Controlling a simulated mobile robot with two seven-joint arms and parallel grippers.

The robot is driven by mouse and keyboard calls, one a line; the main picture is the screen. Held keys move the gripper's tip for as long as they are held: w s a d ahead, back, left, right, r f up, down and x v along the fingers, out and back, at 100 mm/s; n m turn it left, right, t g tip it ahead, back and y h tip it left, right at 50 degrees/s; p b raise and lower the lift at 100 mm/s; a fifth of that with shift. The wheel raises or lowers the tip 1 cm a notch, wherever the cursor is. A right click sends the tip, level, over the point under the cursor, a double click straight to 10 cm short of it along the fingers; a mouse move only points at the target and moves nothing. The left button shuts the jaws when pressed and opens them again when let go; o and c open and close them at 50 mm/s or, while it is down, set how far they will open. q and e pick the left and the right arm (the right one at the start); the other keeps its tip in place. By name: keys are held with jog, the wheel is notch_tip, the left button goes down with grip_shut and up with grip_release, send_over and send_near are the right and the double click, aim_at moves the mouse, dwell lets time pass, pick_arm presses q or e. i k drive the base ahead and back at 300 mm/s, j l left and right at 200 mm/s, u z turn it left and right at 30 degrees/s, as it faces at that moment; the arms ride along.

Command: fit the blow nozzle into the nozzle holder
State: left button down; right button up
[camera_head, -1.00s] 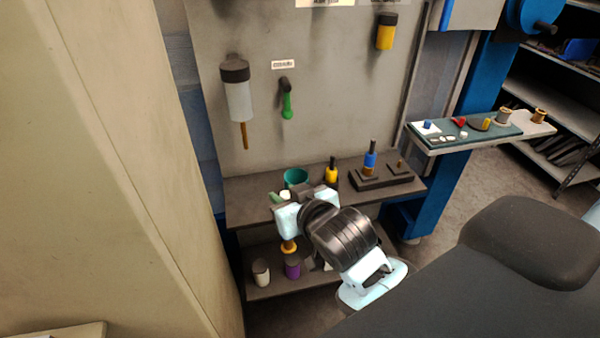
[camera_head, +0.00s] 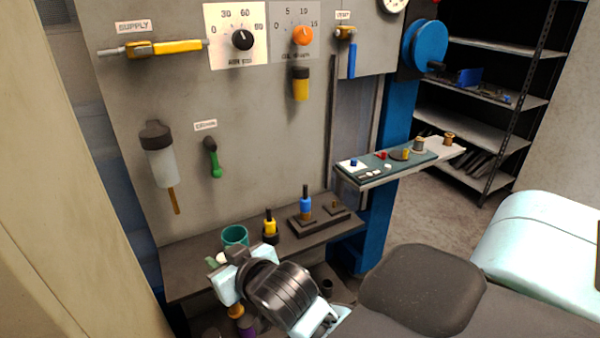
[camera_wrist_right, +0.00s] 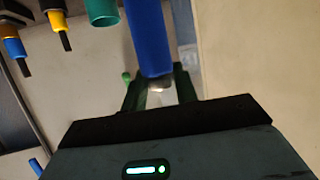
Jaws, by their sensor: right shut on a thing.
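My right gripper (camera_head: 222,270) is low at the front left of the upper shelf, just in front of a teal cup (camera_head: 235,235). In the right wrist view the gripper (camera_wrist_right: 160,88) is shut on a blue tube (camera_wrist_right: 148,35) with a pale end, which I take for the blow nozzle. In the head view the gripper and wrist hide most of it; only a small pale end (camera_head: 222,258) shows. I cannot tell for sure which thing is the nozzle holder. My left gripper is not in view.
Farther right is a dark block (camera_head: 318,222) bearing a blue, black-tipped piece (camera_head: 305,205). A side tray (camera_head: 375,172) holds small parts. The panel has a green-handled valve (camera_head: 214,165).

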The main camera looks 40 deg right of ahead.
aim_at(326, 291)
jog(key=l+z, duration=0.3)
jog(key=l, duration=0.55)
jog(key=l+z, duration=0.3)
jog(key=l, duration=0.6)
jog(key=i+j, duration=0.25)
jog(key=i, duration=0.1)
